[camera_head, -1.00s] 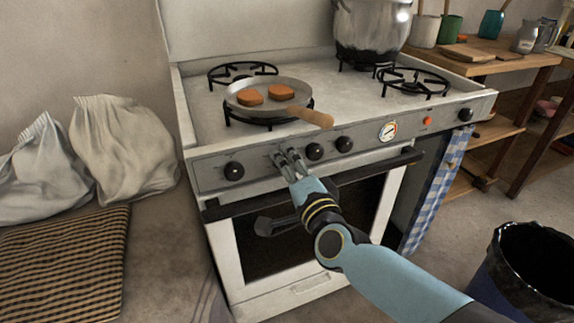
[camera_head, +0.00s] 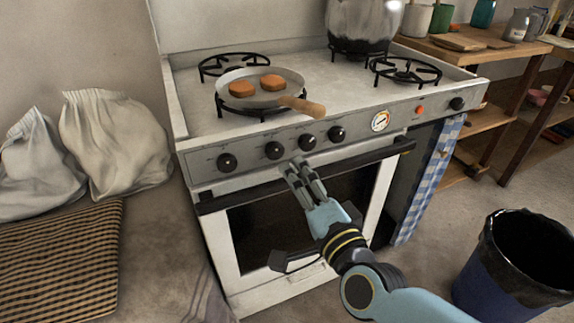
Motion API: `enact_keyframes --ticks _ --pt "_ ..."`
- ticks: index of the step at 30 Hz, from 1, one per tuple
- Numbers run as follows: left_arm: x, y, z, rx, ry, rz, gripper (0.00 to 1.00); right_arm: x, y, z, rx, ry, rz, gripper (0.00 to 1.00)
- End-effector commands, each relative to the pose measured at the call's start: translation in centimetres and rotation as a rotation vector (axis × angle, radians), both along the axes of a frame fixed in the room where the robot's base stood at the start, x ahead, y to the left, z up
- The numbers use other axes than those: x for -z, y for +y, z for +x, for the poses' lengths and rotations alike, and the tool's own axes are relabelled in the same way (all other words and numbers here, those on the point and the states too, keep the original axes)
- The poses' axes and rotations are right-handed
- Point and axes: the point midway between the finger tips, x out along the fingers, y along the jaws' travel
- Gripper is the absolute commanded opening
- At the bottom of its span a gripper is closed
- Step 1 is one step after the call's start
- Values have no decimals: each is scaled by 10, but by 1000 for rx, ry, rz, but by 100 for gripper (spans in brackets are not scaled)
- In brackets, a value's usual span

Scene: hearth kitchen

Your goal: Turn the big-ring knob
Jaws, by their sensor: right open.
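The stove's front panel (camera_head: 250,157) carries black round knobs in a row: far left (camera_head: 227,162), second (camera_head: 273,150), third (camera_head: 306,142) and fourth (camera_head: 336,133). Another knob (camera_head: 457,103) sits at the far right end. The panel markings are too small to read, so I cannot tell which is the big-ring knob. My right gripper (camera_head: 293,163) is open and empty. In the picture its fingertips lie just below the second and third knobs, in front of the upper oven door, and appear apart from them. My left gripper is out of view.
A frying pan (camera_head: 258,98) with two brown pieces rests on the front-left burner, its wooden handle (camera_head: 303,107) reaching over the front edge. A large pot (camera_head: 362,25) stands behind. The black oven rail (camera_head: 380,155) runs below the knobs. A bin (camera_head: 480,290) stands at right.

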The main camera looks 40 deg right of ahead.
Motion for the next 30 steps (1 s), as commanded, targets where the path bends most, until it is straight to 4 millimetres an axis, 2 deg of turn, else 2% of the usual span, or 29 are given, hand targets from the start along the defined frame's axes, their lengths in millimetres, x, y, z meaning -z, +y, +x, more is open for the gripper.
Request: enact_keyframes --ticks 3,8,24,27,28,30 --pt "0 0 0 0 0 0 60 0 4 -19 1 1 -1 60" --pt "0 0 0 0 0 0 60 0 7 -30 0 0 0 60" --pt "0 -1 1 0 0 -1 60 0 7 -31 0 -1 0 60" --pt "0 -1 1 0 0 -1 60 -5 7 -25 -2 -15 -4 60" --pt "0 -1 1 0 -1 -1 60 -4 5 -20 -7 -16 -10 60" --pt "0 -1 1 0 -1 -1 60 25 5 -21 -23 42 -34 60"
